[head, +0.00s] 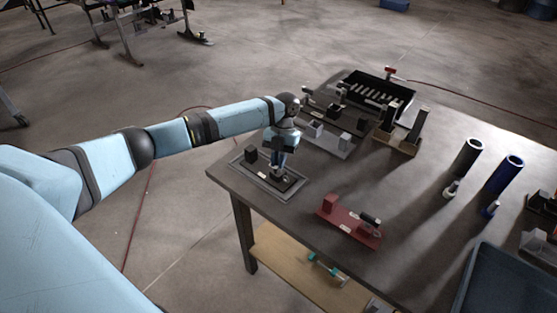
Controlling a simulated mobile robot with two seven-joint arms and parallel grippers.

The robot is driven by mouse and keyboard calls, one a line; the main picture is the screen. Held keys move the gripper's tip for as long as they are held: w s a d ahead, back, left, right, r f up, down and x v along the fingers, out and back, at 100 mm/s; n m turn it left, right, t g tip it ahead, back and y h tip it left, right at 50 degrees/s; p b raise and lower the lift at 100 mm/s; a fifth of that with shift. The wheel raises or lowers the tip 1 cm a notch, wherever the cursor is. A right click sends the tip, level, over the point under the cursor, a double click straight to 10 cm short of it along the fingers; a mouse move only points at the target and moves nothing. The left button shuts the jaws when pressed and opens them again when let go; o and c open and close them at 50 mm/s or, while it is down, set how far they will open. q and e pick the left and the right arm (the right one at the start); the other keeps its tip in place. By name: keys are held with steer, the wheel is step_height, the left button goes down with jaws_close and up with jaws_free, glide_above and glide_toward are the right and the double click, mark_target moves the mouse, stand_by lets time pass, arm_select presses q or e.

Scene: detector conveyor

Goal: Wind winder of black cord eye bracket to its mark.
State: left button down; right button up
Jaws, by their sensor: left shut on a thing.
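The black cord eye bracket (265,174) lies flat in a grey-rimmed tray at the table's near left corner. Its upright black block (251,155) stands at the left end. My left gripper (279,168) points down over the bracket's right end and is shut there on what appears to be the winder. The winder itself is mostly hidden by the fingers, and its mark cannot be made out. My right gripper is not in view.
A red bracket (347,226) lies to the right, and a grey one (327,141) behind. A black slotted bin (378,97) stands at the back. Dark and blue cylinders (504,175) stand right, a blue bin (497,285) front right. The table middle is mostly clear.

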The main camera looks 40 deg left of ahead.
arm_select(q)
steer(key=c, duration=1.2)
jaws_free()
steer(key=shift+r, duration=0.1)
steer(key=b+v, duration=0.1)
steer(key=v, duration=1.2)
steer(key=shift+w+a+r, duration=0.1)
steer(key=shift+r, duration=0.15)
